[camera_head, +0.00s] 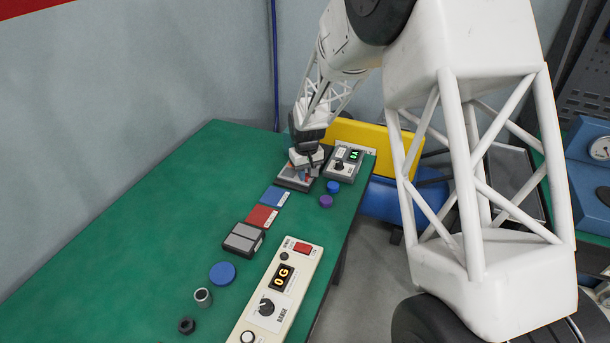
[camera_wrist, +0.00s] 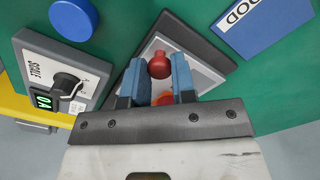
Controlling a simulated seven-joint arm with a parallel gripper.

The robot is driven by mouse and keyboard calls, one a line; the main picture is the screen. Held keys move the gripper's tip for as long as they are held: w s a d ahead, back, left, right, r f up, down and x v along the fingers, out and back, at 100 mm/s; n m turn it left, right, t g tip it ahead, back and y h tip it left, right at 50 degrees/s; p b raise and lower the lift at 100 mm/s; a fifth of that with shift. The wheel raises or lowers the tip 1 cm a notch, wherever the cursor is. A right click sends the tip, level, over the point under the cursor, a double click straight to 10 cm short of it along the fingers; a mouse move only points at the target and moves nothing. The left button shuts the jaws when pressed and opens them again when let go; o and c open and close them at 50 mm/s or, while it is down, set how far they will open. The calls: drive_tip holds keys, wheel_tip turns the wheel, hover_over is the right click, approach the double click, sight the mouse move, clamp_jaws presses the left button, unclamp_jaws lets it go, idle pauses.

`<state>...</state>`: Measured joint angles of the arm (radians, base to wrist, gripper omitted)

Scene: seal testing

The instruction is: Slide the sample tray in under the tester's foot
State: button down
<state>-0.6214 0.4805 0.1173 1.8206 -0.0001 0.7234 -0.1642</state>
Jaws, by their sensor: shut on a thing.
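A dark-edged tray with a light grey floor (camera_head: 286,182) lies at the far end of the green bench. I take it to be the sample tray. It fills the middle of the wrist view (camera_wrist: 205,72). My gripper (camera_head: 305,170) is down over it, its blue fingers (camera_wrist: 162,75) on either side of a red knob (camera_wrist: 159,66). It is shut on that knob. A small orange-red patch (camera_wrist: 165,98) shows between the fingers, mostly hidden. A grey dial box with a green readout (camera_head: 345,161) stands beside the tray; it also shows in the wrist view (camera_wrist: 62,75). I cannot make out the tester's foot.
A blue card (camera_head: 275,197), a red card (camera_head: 261,219) and a grey two-part block (camera_head: 243,239) lie in a row nearer. Blue (camera_head: 333,187) and purple (camera_head: 326,201) discs sit near the right edge. A cream panel reading 0G (camera_head: 275,300) is in front. The bench's left is clear.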

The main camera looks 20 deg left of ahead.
drive_tip(key=w, duration=0.7)
drive_tip(key=shift+w, duration=0.4)
drive_tip(key=c, duration=0.9)
unclamp_jaws()
drive_tip(key=shift+c, duration=0.2)
wheel_tip(320, 180, up, 8)
drive_tip(key=shift+f, duration=0.1)
